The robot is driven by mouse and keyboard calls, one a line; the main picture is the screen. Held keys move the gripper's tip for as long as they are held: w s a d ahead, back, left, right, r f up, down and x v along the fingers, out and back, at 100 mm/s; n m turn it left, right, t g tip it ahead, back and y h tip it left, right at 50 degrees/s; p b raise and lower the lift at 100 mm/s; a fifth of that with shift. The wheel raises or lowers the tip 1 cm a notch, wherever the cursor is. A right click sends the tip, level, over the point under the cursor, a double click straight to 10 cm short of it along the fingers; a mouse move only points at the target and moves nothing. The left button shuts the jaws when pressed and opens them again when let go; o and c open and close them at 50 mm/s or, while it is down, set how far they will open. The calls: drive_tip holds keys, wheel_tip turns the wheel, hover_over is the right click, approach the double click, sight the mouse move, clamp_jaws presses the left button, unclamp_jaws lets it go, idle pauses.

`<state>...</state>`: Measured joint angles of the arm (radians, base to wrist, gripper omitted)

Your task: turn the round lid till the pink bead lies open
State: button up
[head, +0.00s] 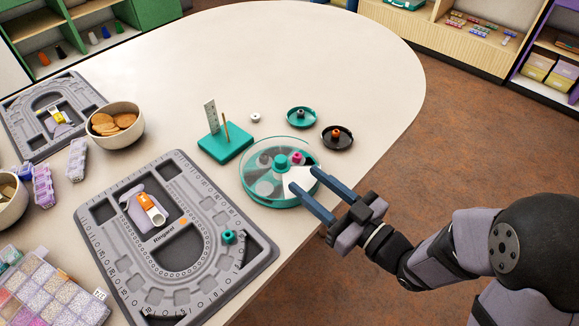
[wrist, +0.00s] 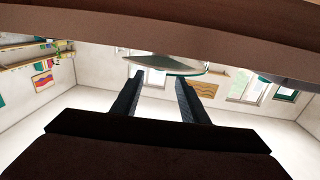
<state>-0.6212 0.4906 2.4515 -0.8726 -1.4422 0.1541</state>
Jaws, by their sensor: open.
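The round case (head: 262,196) has a teal rim, a clear round lid (head: 256,165) and a teal knob (head: 281,162) at its middle. The pink bead (head: 298,158) shows right of the knob, beside a white wedge (head: 299,176). I cannot tell whether clear lid covers the bead. My gripper (head: 303,180) is open and empty, its two blue fingers reaching in from the right at the case's near right edge. Whether they touch it is unclear. In the wrist view the fingers (wrist: 160,76) stand apart, with a teal-edged round thing (wrist: 185,71) beyond them.
A grey bead board (head: 110,238) lies left of the case, with a teal piece (head: 228,237) on it. A teal block with upright pieces (head: 226,145) and teal (head: 301,117) and black (head: 337,137) dishes stand behind. The far table is clear.

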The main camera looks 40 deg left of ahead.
sight(285, 163)
drive_tip(key=shift+w+a, duration=0.15)
drive_tip(key=shift+a, duration=1.55)
drive_tip(key=shift+w+a, duration=0.1)
drive_tip(key=shift+a, duration=1.6)
clamp_jaws()
